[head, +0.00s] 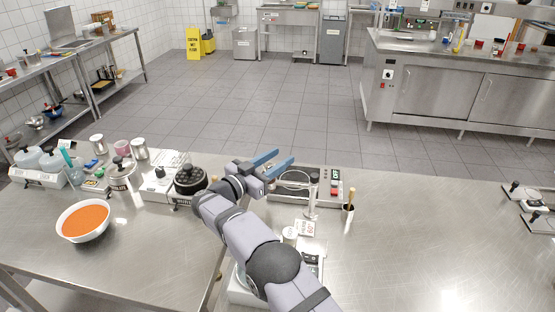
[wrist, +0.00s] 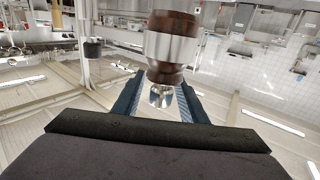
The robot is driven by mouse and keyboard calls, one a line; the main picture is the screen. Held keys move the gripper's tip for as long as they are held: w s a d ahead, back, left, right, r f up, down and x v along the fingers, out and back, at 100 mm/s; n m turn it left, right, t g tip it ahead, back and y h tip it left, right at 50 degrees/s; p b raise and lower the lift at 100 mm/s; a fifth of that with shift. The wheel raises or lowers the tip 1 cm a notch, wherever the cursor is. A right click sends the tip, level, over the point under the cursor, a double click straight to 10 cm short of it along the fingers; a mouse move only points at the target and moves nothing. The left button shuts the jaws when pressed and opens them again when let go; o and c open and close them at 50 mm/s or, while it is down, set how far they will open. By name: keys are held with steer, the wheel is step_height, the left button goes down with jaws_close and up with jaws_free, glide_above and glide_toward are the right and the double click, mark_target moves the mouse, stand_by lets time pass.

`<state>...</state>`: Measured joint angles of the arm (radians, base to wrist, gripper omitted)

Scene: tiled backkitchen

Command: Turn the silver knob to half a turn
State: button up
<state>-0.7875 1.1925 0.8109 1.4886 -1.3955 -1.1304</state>
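My gripper (head: 274,163) has two blue fingers, spread apart, over the back edge of the near steel table, beside a low device with a green display. In the wrist view my gripper (wrist: 161,96) is open. A small shiny silver piece (wrist: 161,96), which looks like the silver knob, shows between the fingers, with a gap visible on each side. It joins a larger brown-and-silver cylinder (wrist: 171,46) that rises above the fingers. I cannot tell whether any finger touches it. In the head view I cannot make out the knob clearly near the fingers.
The device with a green display and red button (head: 336,183) stands just right of my gripper. A black round-topped unit (head: 190,180) is to the left. A white bowl of orange liquid (head: 84,221) sits farther left. The table's right part is mostly clear.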

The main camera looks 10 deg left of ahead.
steer(key=shift+b+v, duration=1.3)
steer(key=shift+v, duration=2.35)
steer(key=w+d+r+n+t+y, duration=0.1)
steer(key=w+r+n+t+y, duration=0.15)
steer(key=r, duration=0.65)
steer(key=w+r+n+t+y, duration=0.2)
steer(key=r+t+y, duration=0.15)
steer(key=r, duration=0.45)
steer(key=n+g+y, duration=0.3)
steer(key=n+y, duration=0.2)
steer(key=y, duration=0.2)
glide_above(265, 167)
steer(key=shift+m, duration=0.25)
steer(key=f, duration=1)
steer(key=shift+d+f+b, duration=0.25)
steer(key=shift+d+b, duration=0.15)
steer(key=shift+s+f, duration=0.1)
steer(key=shift+f, duration=0.1)
